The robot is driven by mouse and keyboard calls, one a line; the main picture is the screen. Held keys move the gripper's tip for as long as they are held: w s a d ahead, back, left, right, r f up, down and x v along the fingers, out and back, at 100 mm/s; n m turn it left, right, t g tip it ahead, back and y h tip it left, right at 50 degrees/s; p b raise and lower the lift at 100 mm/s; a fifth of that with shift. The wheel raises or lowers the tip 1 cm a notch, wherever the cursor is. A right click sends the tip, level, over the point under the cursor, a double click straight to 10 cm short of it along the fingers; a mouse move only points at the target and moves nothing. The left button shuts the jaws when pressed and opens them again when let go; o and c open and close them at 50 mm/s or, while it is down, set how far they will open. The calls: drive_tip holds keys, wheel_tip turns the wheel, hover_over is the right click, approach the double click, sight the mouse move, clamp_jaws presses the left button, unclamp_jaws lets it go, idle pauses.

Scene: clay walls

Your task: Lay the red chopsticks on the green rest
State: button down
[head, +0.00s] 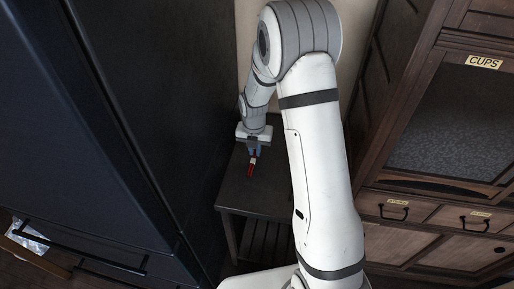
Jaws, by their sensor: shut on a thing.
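My gripper (254,155) points down over a small dark table (266,190), partly behind my arm. It is shut on the red chopsticks (251,169), which show as a short red piece just below the fingertips. I cannot tell whether the chopsticks touch the tabletop. I do not see the green rest in this view; my arm covers the right part of the table.
A tall black cabinet or fridge (110,120) stands close on the left. A wooden cupboard (440,120) with a "CUPS" label and handled drawers stands on the right. The table's front and left top look clear.

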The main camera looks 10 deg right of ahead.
drive_tip(key=shift+f, duration=0.15)
drive_tip(key=c, duration=1.4)
unclamp_jaws()
drive_tip(key=shift+s+a+r+p, duration=0.1)
drive_tip(key=shift+r+p, duration=0.2)
drive_tip(key=shift+r, duration=1.65)
drive_tip(key=shift+s+r+p, duration=0.1)
drive_tip(key=shift+r+p, duration=0.2)
drive_tip(key=shift+r, duration=1.65)
drive_tip(key=s+d+r+m+p, duration=0.1)
drive_tip(key=s+r+m+p, duration=0.3)
drive_tip(key=s+r+m, duration=0.4)
drive_tip(key=s+d+r+m+t+p, duration=0.1)
drive_tip(key=s+r+m+p, duration=0.2)
drive_tip(key=s+r+m, duration=0.5)
drive_tip(key=s+d+r+m+p, duration=0.2)
drive_tip(key=s+r+m+p, duration=0.2)
drive_tip(key=s+r+m, duration=0.5)
wheel_tip(320, 180, up, 3)
drive_tip(key=shift+f+m+t+p, duration=0.15)
drive_tip(key=shift+m+t+p, duration=0.25)
drive_tip(key=shift+m, duration=2.9)
